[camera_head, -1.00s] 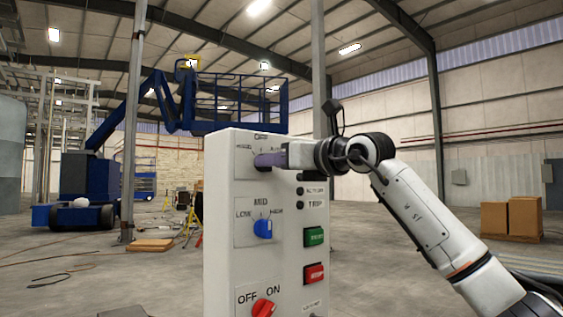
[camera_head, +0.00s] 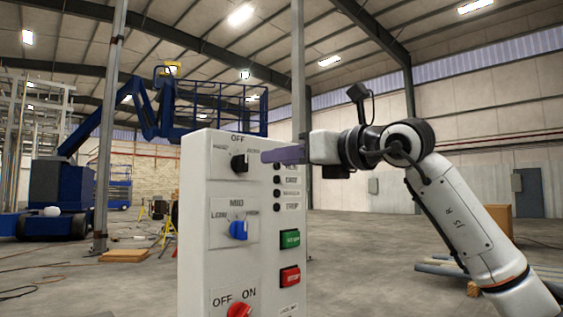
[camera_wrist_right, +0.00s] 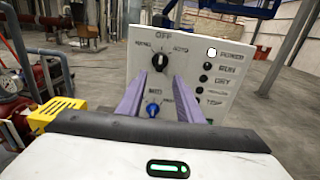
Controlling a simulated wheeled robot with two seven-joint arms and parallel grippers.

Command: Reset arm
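My right gripper (camera_head: 268,156) is in front of the upper part of a white control panel (camera_head: 192,270), apart from the black knob (camera_head: 239,162) beside it. In the right wrist view its two purple fingers (camera_wrist_right: 160,98) are spread with nothing between them. That view shows the black knob (camera_wrist_right: 160,60) beyond the fingertips and the blue knob (camera_wrist_right: 153,109) lower, seen between the fingers. The head view shows the blue knob (camera_head: 238,230) under MID and a red knob (camera_head: 239,310) under OFF and ON. My left gripper is out of view.
The panel has a green button (camera_head: 290,239), a red button (camera_head: 290,276) and a column of small black indicators. A blue boom lift (camera_head: 60,190) stands behind at left. Pipes (camera_head: 440,268) lie on the floor at right. Red machinery (camera_wrist_right: 35,90) shows in the wrist view.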

